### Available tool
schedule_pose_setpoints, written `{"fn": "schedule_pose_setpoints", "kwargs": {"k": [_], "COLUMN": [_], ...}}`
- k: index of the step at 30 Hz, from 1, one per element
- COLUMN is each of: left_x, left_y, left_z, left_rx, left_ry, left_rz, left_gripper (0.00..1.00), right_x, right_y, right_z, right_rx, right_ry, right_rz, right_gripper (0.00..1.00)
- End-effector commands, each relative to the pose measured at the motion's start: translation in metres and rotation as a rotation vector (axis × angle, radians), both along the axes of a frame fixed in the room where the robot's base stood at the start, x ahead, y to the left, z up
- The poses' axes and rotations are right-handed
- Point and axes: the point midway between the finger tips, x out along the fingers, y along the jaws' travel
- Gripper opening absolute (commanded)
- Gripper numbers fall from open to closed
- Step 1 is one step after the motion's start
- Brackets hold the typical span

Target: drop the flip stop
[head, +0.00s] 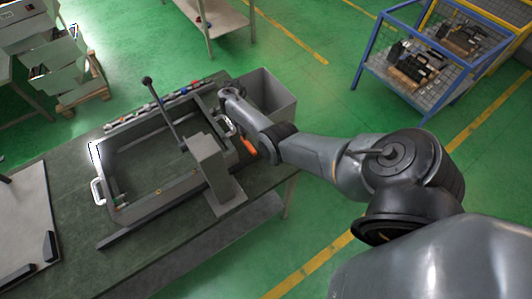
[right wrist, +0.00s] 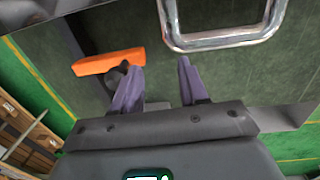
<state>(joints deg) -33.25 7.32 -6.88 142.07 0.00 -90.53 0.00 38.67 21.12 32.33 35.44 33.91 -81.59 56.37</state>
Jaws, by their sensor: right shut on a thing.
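The flip stop (head: 249,146), which I take to be the small orange piece, shows at the right side of the grey frame (head: 112,213) on the bench. In the right wrist view the orange flip stop (right wrist: 110,62) lies at the tip of the left-hand finger, with a dark round part beside it. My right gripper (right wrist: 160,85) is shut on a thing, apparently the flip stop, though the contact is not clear. In the head view my right arm's end reaches the frame's right side and its fingertips are hidden. My left gripper is not in view.
A chrome handle (right wrist: 225,42) is just beyond my right fingers. A long lever with a black knob (head: 147,82) rises over the frame beside a grey block (head: 212,165). A grey bin (head: 268,98) stands behind. A blue wire cart (head: 420,85) is at upper right.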

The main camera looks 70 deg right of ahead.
Motion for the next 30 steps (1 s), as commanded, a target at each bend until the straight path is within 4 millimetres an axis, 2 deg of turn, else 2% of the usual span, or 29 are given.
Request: {"fn": "schedule_pose_setpoints", "kwargs": {"k": [1, 4, 5, 8, 14, 19, 21, 30], "left_x": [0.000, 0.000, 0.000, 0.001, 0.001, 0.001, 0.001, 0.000], "left_y": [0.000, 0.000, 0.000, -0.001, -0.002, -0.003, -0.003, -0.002], "left_z": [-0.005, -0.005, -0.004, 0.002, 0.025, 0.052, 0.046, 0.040], "left_rx": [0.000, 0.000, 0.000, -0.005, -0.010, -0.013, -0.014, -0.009], "left_ry": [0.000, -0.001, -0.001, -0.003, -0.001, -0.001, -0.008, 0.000], "left_rz": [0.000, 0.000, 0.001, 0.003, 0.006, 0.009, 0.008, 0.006], "left_gripper": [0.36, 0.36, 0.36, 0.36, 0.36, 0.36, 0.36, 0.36], "right_x": [-0.010, -0.010, -0.010, -0.009, -0.004, 0.002, 0.006, 0.022], "right_y": [0.007, 0.006, 0.006, 0.006, 0.002, -0.003, -0.007, -0.019], "right_z": [-0.023, -0.023, -0.022, -0.015, 0.017, 0.052, 0.059, 0.113], "right_rx": [-0.001, -0.001, -0.001, 0.000, -0.002, -0.003, -0.007, -0.007], "right_ry": [0.024, 0.024, 0.023, 0.021, 0.010, -0.003, -0.004, -0.005], "right_rz": [0.011, 0.011, 0.011, 0.010, 0.006, 0.002, 0.002, 0.001], "right_gripper": [0.07, 0.07, 0.00, 0.00, 0.00, 0.00, 0.00, 0.00]}}
